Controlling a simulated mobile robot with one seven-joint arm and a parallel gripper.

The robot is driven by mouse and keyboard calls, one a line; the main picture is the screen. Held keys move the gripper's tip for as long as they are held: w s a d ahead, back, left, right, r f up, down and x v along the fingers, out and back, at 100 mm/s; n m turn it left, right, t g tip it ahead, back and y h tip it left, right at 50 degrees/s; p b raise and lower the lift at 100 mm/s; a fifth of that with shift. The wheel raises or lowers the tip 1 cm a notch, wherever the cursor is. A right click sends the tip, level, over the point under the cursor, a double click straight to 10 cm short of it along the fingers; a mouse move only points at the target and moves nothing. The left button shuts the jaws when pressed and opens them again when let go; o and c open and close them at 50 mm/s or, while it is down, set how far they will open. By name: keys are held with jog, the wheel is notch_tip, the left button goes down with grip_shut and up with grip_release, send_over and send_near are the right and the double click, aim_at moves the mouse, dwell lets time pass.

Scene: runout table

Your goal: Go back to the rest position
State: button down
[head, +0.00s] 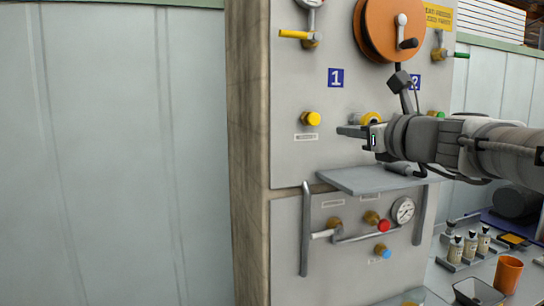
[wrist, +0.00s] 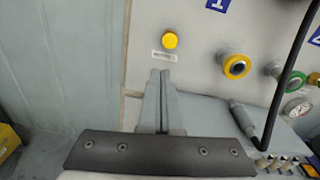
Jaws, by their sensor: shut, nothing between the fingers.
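My gripper (head: 352,131) reaches in from the right in the head view, in front of the grey panel (head: 292,95). Its fingers also show in the wrist view (wrist: 160,78), held together with nothing between them. The fingertips point at the panel, just below a yellow knob (wrist: 170,41) in the wrist view. In the head view that yellow knob (head: 310,119) is left of the fingertips. A yellow-ringed port (head: 371,118) is just behind my gripper in the head view. It shows clear of the fingers, to their right, in the wrist view (wrist: 236,66).
A grey shelf (head: 360,180) juts out below my gripper. An orange reel (head: 386,28) hangs above, with a black hose (wrist: 284,90) running down. A gauge (head: 402,210) and red valve (head: 383,226) sit under the shelf. An orange cup (head: 507,274) and bottles (head: 470,246) stand lower right.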

jog(key=s+a+f+n+g, duration=0.3)
jog(key=s+a+f+n, duration=0.1)
jog(key=s+f+n, duration=0.3)
jog(key=s+a+f+n+g, duration=0.4)
jog(key=s+f+n, duration=0.2)
jog(key=f+n, duration=0.25)
jog(key=s+d+f+n+g+h, duration=0.2)
jog(key=s+f+n+h, duration=0.1)
jog(key=s+f+n, duration=0.3)
jog(key=s+d+f+n+g+h, duration=0.1)
jog(key=s+d+f+n+h, duration=0.2)
jog(key=s+f+n, duration=0.4)
jog(key=shift+s+d+f+n+g, duration=0.25)
jog(key=shift+d+f+n+g, duration=0.15)
jog(key=shift+n, duration=0.65)
